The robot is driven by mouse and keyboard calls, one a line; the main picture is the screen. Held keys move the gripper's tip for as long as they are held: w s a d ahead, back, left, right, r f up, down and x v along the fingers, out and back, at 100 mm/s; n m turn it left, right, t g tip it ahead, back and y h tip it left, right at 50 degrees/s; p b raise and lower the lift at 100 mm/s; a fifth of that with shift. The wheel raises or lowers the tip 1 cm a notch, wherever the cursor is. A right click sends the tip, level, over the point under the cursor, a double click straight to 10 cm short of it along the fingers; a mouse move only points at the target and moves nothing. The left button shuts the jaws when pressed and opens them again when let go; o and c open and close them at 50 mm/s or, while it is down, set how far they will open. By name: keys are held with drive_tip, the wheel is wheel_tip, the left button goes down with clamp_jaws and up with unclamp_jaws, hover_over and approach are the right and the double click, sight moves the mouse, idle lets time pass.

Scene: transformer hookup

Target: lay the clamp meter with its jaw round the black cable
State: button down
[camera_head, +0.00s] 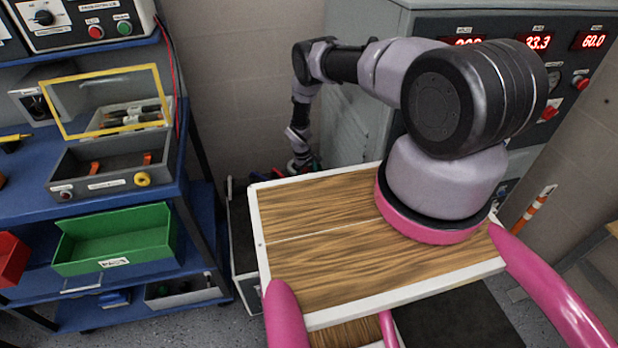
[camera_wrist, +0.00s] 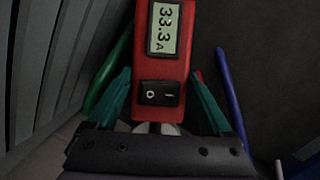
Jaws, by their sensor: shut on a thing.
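The red clamp meter (camera_wrist: 177,68) is between the two teal fingers of my gripper (camera_wrist: 160,82) in the wrist view. My gripper is shut on its body. Its display (camera_wrist: 164,29) reads 33.3 A, and a black rocker switch (camera_wrist: 159,94) sits below. In the head view my gripper (camera_head: 301,164) is low behind the far edge of my wooden top, small and partly hidden.
A green cable (camera_wrist: 109,72) runs left of the meter and a blue cable (camera_wrist: 231,92) right. A grey ribbed wall (camera_wrist: 45,70) is close at left. The grey cabinet (camera_head: 355,110) has red readouts, one 33.3. A blue shelf rack (camera_head: 180,165) stands at left.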

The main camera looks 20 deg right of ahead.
drive_tip(key=shift+s+f, duration=0.1)
unclamp_jaws()
drive_tip(key=r, duration=0.3)
drive_tip(key=a+r, duration=0.1)
drive_tip(key=r, duration=0.3)
drive_tip(key=w+r, duration=0.1)
drive_tip(key=r, duration=0.2)
drive_tip(key=shift+a+r, duration=0.3)
drive_tip(key=shift+r, duration=0.05)
